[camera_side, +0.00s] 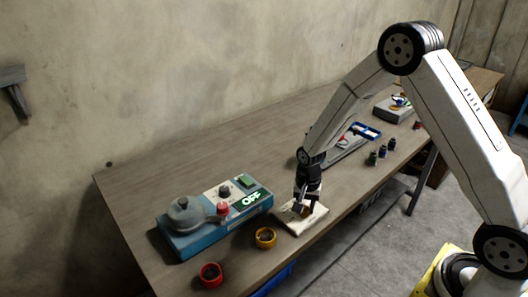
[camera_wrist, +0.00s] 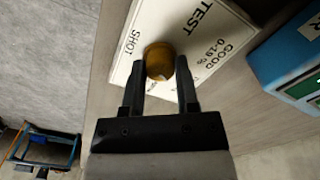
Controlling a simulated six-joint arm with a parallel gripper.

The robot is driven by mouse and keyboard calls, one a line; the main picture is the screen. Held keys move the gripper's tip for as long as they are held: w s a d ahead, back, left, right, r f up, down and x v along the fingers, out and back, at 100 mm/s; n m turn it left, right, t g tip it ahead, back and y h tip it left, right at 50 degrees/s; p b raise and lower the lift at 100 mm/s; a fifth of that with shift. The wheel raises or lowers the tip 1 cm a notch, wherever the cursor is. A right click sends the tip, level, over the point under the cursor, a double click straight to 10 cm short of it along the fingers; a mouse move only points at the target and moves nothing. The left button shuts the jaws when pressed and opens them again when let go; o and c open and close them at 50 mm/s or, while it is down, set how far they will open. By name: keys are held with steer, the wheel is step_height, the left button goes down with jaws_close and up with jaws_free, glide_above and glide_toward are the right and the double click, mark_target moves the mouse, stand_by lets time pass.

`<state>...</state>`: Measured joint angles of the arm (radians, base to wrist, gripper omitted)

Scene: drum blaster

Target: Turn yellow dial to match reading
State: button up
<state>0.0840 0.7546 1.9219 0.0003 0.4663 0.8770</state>
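The yellow dial (camera_wrist: 159,61) is round and sits on a white panel (camera_wrist: 200,40) in the wrist view. The panel carries the words "TEST", "SHOT" and "GOOD 0-19 %". A small pale mark shows at the dial's near edge. My gripper (camera_wrist: 160,64) is open, with one black finger on each side of the dial. Whether the fingers touch it I cannot tell. In the side view my gripper (camera_side: 302,206) points down over the white panel (camera_side: 290,222), hiding much of the dial.
A blue machine (camera_side: 190,240) with a grey round top and a green "OFF" display (camera_side: 251,198) stands left of the panel. A yellow ring-shaped cup (camera_side: 265,238) and a red one (camera_side: 210,274) sit near the table's front edge. Small bottles (camera_side: 382,151) stand to the right.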

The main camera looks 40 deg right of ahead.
mark_target(305, 208)
steer(key=o, duration=0.4)
steer(key=shift+c, duration=0.2)
steer(key=shift+r, duration=0.1)
steer(key=shift+r, duration=3.85)
steer(key=shift+s+a+r+n, duration=0.2)
steer(key=shift+s+r+n, duration=0.15)
steer(key=shift+s+n, duration=0.05)
steer(key=s+a+r+n+t, duration=0.1)
steer(key=s+r+n, duration=0.1)
steer(key=s+n, duration=0.3)
steer(key=s+a+r+n+t, duration=0.1)
steer(key=s+a+r+n, duration=0.1)
steer(key=s+n, duration=0.3)
steer(key=shift+s+r+t, duration=0.3)
steer(key=shift+s+r, duration=0.05)
steer(key=shift+s, duration=1)
